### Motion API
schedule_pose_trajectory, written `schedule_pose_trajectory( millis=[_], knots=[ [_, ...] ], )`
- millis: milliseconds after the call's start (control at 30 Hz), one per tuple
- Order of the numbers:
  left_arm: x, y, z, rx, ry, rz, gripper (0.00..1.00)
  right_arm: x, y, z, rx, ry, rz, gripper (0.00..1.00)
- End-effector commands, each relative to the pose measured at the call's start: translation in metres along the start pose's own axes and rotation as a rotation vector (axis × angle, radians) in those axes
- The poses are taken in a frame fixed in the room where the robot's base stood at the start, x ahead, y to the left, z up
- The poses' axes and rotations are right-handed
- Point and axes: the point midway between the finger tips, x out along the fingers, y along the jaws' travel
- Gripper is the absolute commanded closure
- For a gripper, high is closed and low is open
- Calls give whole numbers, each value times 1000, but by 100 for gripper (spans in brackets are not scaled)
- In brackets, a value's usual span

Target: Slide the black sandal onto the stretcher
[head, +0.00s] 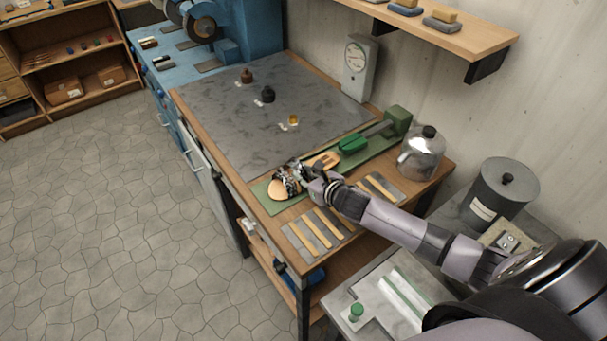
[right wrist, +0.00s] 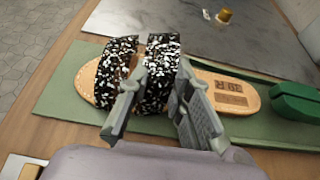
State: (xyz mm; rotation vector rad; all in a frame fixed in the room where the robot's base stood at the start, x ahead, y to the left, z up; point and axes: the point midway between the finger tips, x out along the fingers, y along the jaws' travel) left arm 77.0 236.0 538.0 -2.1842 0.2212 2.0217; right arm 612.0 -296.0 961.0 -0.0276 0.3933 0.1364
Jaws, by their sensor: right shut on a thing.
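The black sandal (head: 278,190) has a tan sole and two black straps with white speckles; in the right wrist view its stamped heel end (right wrist: 238,94) points right. It lies on the green bed of the stretcher (head: 262,197), which also shows in the right wrist view (right wrist: 58,108). The stretcher's dark green block (head: 352,144) is just beyond the heel, and a small gap shows between them in the right wrist view (right wrist: 297,104). My right gripper (head: 304,173) is shut on the sandal's strap, its fingers (right wrist: 163,75) either side of the speckled band. My left gripper is out of view.
Grey mats with wooden strips (head: 313,228) lie along the bench's front edge. A metal pot (head: 422,150) stands right of the stretcher. A dial gauge (head: 357,62) stands at the wall.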

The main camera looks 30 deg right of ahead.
Motion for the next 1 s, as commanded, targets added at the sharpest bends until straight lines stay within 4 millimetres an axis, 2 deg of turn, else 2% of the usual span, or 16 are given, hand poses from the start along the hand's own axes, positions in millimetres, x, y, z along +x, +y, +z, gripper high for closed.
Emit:
schedule_pose_trajectory(
  millis=[67,100,400,767,867,1000],
  knots=[
    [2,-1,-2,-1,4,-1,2,1,0,0,-1,-3,1,100],
    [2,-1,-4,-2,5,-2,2,1,0,-2,0,0,0,80],
    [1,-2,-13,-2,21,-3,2,0,0,-1,0,0,0,61],
    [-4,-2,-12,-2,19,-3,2,-4,0,2,0,1,0,61],
    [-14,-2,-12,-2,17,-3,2,-18,0,3,1,3,0,61],
    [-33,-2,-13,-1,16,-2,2,-48,1,4,2,5,1,61]
  ],
)
